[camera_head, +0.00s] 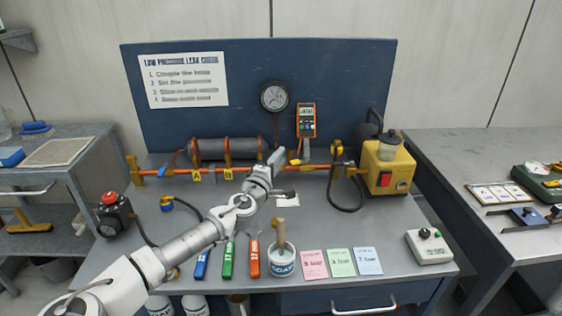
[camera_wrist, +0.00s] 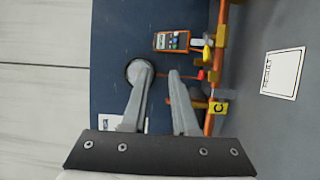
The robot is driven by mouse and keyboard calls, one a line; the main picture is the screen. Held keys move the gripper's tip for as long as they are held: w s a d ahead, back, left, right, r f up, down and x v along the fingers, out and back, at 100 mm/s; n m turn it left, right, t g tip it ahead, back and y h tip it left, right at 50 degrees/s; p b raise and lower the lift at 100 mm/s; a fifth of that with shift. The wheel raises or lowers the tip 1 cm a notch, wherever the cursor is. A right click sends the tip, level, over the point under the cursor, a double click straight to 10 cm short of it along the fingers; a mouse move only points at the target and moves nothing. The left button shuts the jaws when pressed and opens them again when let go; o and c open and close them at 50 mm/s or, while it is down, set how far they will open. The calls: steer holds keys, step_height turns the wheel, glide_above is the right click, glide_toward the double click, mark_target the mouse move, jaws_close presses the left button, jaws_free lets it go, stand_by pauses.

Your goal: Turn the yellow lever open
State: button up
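A small yellow lever-like part (camera_wrist: 207,54) shows beside the orange pipe (camera_wrist: 222,45) in the wrist view, beyond and to the right of my fingers. A red part (camera_wrist: 201,74) sits close to it. In the head view a yellow part (camera_head: 296,161) shows on the pipe just right of my gripper (camera_head: 276,158). I cannot tell for sure which yellow fitting is the lever, or its exact angle. My gripper (camera_wrist: 157,73) is open, with an empty gap between its fingers. It is in front of the pipe and apart from the yellow part. My arm hides part of the pipe.
An orange meter (camera_head: 305,120) and a round gauge (camera_head: 274,97) are on the blue board (camera_head: 350,75) behind the pipe. A yellow pump unit (camera_head: 387,166) stands at right. Tools, a tin (camera_head: 284,267) and coloured cards (camera_head: 341,263) lie in front.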

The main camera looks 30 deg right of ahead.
steer(key=b, duration=0.9)
glide_toward(294, 164)
steer(key=b+x, duration=0.2)
steer(key=x, duration=0.6)
steer(key=shift+w+d, duration=0.25)
steer(key=shift+w, duration=0.05)
jaws_close()
